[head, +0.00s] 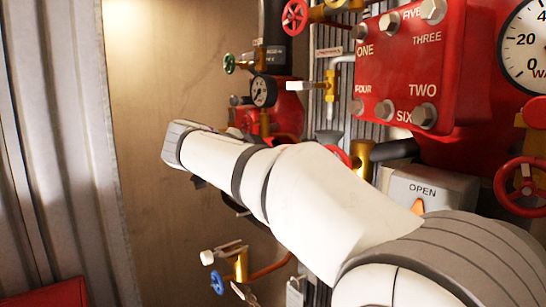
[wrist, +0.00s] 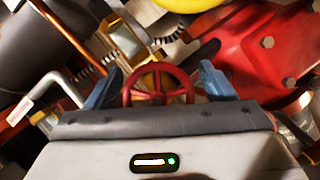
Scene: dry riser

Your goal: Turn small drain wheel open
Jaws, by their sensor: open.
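In the wrist view a small red spoked wheel (wrist: 158,84) on a brass valve (wrist: 127,42) sits between the two blue fingers of my gripper (wrist: 160,70). The fingers are apart, one on each side of the wheel, with gaps showing beside its rim. The palm hides the lowest part of the wheel. I cannot tell for sure whether this is the drain wheel. In the head view my arm reaches left across the middle, and my fingers are hidden behind its end.
In the head view a red bolted plate (head: 408,62), a large gauge (head: 528,48) and a red wheel (head: 522,187) stand right. A green wheel (head: 229,64) and small gauge (head: 263,91) are beyond my arm. A blue wheel (head: 217,283) is below. Pipes crowd the wrist view.

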